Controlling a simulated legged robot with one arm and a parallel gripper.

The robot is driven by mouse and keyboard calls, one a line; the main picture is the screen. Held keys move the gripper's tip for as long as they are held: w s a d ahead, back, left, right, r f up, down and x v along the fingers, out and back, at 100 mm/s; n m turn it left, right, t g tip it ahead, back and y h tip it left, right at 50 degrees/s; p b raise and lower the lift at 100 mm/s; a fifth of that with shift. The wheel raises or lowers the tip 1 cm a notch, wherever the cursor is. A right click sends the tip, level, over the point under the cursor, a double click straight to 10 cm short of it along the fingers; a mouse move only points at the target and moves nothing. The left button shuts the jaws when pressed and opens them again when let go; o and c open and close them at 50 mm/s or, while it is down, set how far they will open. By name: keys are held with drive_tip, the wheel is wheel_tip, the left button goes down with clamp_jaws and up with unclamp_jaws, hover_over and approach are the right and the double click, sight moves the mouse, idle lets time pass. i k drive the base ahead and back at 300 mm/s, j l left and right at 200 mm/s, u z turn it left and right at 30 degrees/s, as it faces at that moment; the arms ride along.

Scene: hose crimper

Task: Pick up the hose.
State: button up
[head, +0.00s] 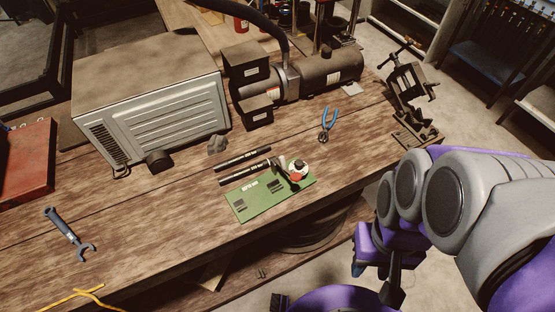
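Two short black hose-like pieces lie side by side on the wooden workbench, an upper one (242,159) and a lower one (238,176) whose right end meets the small parts by the green mat. I cannot tell which one the task means. The green mat (262,200) lies just in front of them, with a small metal fitting (283,166) and a round red and white part (298,171) at its upper right. My gripper (376,278) hangs at the lower right, beyond the bench's front edge and apart from the hoses. Its fingertips are not clear enough to judge.
A grey metal box unit (155,105) and a dark cylindrical machine (320,75) stand at the back. Blue-handled pliers (328,122), a vise (413,100), a wrench (68,235), a grey lump (217,145) and a red case (25,165) also sit on the bench. The front middle is clear.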

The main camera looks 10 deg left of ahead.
sight(238, 175)
drive_tip(key=j+u, duration=0.75)
drive_tip(key=j, duration=0.25)
